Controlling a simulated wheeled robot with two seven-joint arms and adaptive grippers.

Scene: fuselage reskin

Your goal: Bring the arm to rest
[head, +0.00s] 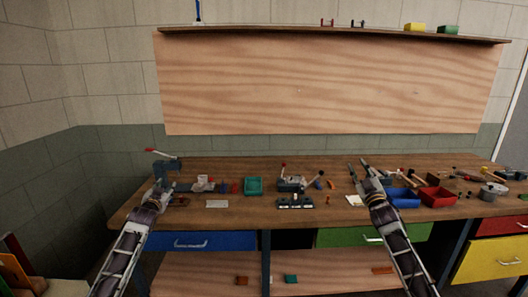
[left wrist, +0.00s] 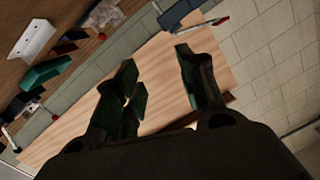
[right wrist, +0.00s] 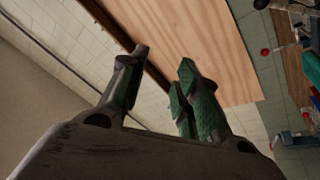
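My left gripper (head: 160,184) is at the left end of the workbench, in front of a blue-grey vise (head: 166,167). In the left wrist view the left gripper (left wrist: 154,61) has its two fingers apart, with only background between them. My right gripper (head: 357,163) is raised over the right half of the bench, fingers pointing up and away. In the right wrist view the right gripper (right wrist: 164,58) is also open and empty. Whether either gripper touches anything on the bench cannot be told.
The workbench (head: 250,165) holds a green tray (head: 253,186), a dark fixture (head: 295,203), a blue bin (head: 403,198), a red bin (head: 437,196) and several tools. A wooden panel (head: 320,85) with a shelf on top stands behind. Drawers (head: 205,241) sit below the front edge.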

